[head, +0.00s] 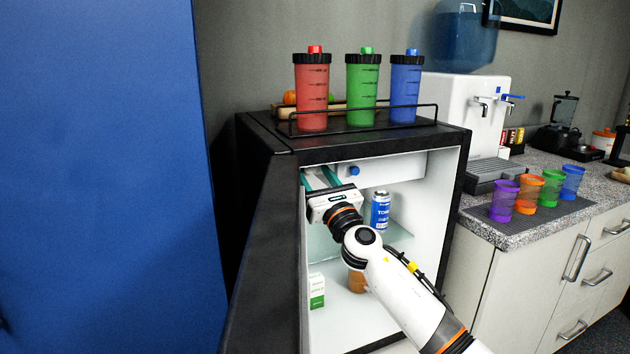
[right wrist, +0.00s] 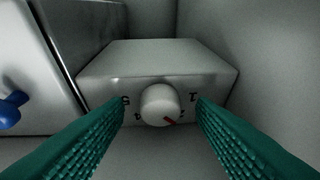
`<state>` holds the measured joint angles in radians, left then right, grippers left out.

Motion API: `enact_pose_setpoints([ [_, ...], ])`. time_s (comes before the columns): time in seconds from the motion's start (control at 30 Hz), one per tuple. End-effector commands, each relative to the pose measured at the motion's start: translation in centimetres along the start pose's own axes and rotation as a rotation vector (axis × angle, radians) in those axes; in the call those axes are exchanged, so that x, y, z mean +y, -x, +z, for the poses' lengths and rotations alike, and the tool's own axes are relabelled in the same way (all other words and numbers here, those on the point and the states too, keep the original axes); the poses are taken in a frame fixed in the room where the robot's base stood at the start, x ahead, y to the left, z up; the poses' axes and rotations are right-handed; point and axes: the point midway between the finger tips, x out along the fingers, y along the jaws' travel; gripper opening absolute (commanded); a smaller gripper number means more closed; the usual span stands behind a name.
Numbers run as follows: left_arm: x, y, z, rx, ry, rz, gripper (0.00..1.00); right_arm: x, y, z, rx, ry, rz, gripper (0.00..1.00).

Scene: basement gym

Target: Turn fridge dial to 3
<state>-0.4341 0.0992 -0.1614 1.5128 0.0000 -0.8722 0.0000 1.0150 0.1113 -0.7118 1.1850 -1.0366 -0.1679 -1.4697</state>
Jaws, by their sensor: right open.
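The fridge (head: 283,147) is a black cabinet with its door swung open and a white interior. The dial (right wrist: 160,104) is a round white knob on a white box inside, seen in the right wrist view. Its red mark points down and to the right, close to the 2. A 5 shows at its left and a 1 at its right; the lower numbers are partly hidden. My right gripper (head: 320,178) is inside the fridge at the upper left, open, its teal fingers on either side of the dial's view and not visibly touching it. In the head view the dial is hidden. My left gripper is not in view.
A blue knob (head: 353,170) is on the white freezer compartment beside the dial box. A blue can (head: 380,211) stands on the glass shelf, with a green-white carton (head: 316,291) below. Red, green and blue shaker bottles (head: 362,90) stand on top. The open door (head: 265,265) borders my arm's left.

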Motion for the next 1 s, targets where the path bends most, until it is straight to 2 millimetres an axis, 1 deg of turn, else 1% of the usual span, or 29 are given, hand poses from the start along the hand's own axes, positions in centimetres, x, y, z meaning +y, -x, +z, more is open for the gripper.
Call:
enact_pose_setpoints([
  [0.1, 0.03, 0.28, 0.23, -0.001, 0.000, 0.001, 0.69, -0.01, -0.31, 0.05, -0.001, -0.001, 0.000, 0.51],
  [0.37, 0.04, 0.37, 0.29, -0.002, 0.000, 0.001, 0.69, 0.00, -0.36, 0.01, -0.001, -0.001, 0.000, 0.51],
  [0.4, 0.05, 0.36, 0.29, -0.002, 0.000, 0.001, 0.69, 0.00, -0.35, 0.01, -0.001, -0.001, 0.000, 0.45],
  [0.63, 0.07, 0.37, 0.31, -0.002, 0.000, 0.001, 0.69, -0.01, -0.34, 0.02, -0.001, -0.001, 0.000, 0.07],
  [0.73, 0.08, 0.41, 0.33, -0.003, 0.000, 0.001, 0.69, -0.15, -0.35, 0.03, 0.002, -0.035, 0.013, 0.07],
  [0.9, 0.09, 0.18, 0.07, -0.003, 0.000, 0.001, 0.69, -0.43, -0.37, 0.01, 0.016, -0.217, 0.086, 0.07],
  [1.0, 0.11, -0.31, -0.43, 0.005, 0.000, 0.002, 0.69, -0.33, -0.35, 0.02, 0.018, -0.234, 0.096, 0.07],
])
